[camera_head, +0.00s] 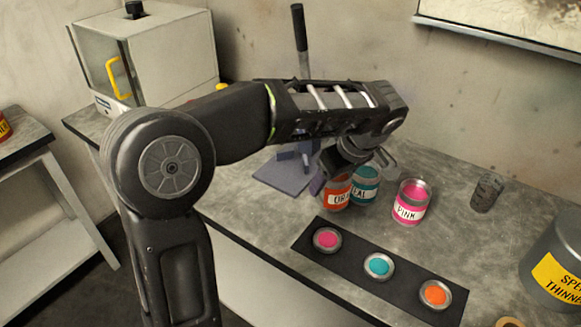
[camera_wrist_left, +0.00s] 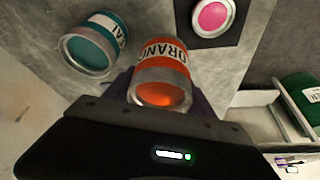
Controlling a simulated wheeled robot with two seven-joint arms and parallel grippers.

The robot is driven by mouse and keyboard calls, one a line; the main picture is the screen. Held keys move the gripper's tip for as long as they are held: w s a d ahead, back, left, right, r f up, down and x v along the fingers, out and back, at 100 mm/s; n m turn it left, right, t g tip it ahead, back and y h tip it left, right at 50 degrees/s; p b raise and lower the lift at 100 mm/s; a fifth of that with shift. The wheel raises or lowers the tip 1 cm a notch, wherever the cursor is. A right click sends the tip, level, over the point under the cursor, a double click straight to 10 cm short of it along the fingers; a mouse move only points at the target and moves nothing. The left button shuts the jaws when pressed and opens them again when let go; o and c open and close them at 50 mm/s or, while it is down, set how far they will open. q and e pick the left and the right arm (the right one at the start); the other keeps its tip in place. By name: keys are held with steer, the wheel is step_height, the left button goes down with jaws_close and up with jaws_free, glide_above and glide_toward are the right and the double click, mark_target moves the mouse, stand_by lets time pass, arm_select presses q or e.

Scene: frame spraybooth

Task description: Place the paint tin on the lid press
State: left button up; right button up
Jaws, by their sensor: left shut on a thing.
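My left gripper (camera_head: 332,178) is shut on the orange paint tin (camera_head: 338,198), labelled "OR…" where it shows. In the left wrist view the orange tin (camera_wrist_left: 165,75) sits between the fingers, its open top showing orange paint. I cannot tell whether its bottom touches the bench. The teal tin (camera_head: 365,186) stands close beside it, and the pink tin (camera_head: 411,203) stands to the right. The lid press (camera_head: 280,177) stands behind and left of the gripper. Its base and upright lever show, but my arm hides its middle. My right gripper is not in view.
A black strip (camera_head: 345,272) with pink, teal and orange lids lies at the bench front. A dark grey cup (camera_head: 487,192) and a large thinner can (camera_head: 560,268) stand to the right. A pale cabinet (camera_head: 160,55) stands at back left.

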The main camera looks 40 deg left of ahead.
arm_select(q)
steer(key=w+a+p, duration=0.1)
steer(key=w+a, duration=0.1)
steer(key=a, duration=0.3)
steer(key=w+a+p, duration=0.2)
steer(key=a, duration=0.4)
steer(key=w+a+p, duration=0.2)
steer(key=a, duration=0.3)
steer(key=shift+w+a, duration=0.3)
steer(key=shift+a, duration=0.15)
step_height(320, 180, down, 3)
steer(key=shift+r+p, duration=0.2)
steer(key=shift+p, duration=0.3)
steer(key=shift+f, duration=0.45)
